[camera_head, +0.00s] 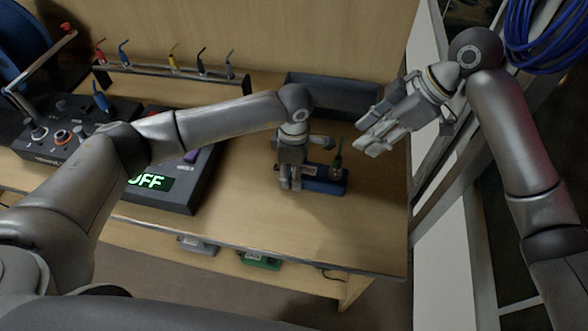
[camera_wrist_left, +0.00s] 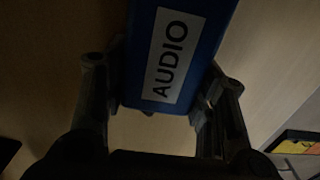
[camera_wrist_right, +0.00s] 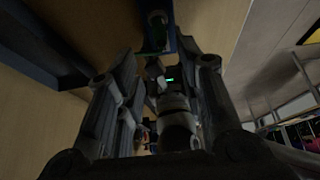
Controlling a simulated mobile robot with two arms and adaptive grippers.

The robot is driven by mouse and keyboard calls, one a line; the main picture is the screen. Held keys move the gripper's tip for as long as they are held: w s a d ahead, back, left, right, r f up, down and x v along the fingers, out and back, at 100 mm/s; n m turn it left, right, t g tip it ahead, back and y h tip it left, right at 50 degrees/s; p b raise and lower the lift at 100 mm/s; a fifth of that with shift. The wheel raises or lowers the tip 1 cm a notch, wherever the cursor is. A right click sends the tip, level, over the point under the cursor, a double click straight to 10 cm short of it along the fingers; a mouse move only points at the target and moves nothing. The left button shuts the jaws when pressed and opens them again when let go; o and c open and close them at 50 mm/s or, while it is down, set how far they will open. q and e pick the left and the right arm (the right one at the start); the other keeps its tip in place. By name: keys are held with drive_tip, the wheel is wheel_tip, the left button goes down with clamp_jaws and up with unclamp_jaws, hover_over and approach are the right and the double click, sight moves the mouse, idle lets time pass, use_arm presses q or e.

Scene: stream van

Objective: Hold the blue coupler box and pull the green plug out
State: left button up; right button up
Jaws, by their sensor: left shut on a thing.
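The blue coupler box (camera_head: 318,186) lies on the wooden tabletop near its right end. It fills the top of the left wrist view (camera_wrist_left: 190,100), with a white AUDIO label facing the camera. My left gripper (camera_head: 288,184) is shut on the left part of the box, with fingers on both sides. The green plug (camera_head: 338,160) stands upright at the right end of the box. It also shows at the top of the right wrist view (camera_wrist_right: 157,22). My right gripper (camera_head: 367,137) is open and empty, above and to the right of the plug.
A dark tray (camera_head: 335,97) stands behind the box. A control panel with an OFF display (camera_head: 147,182) is on the left, with a rack of coloured cables (camera_head: 175,72) behind. A metal frame (camera_head: 425,175) runs along the right. Tabletop in front of the box is clear.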

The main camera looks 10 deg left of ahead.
sight(341, 146)
drive_tip(key=o, duration=0.7)
drive_tip(key=shift+o, duration=1.1)
drive_tip(key=shift+m, duration=0.3)
drive_tip(key=shift+o, duration=0.5)
drive_tip(key=shift+m, duration=0.4)
drive_tip(key=a+f+m, duration=0.2)
drive_tip(key=m, duration=0.9)
drive_tip(key=w+a+f+m, duration=0.1)
drive_tip(key=f+m, duration=0.2)
drive_tip(key=m, duration=0.9)
drive_tip(key=w+a+f+m+h, duration=0.1)
drive_tip(key=a+f+m, duration=0.1)
drive_tip(key=m, duration=0.9)
drive_tip(key=shift+a+f+m, duration=0.3)
drive_tip(key=shift+f+m, duration=0.1)
drive_tip(key=shift+f, duration=0.3)
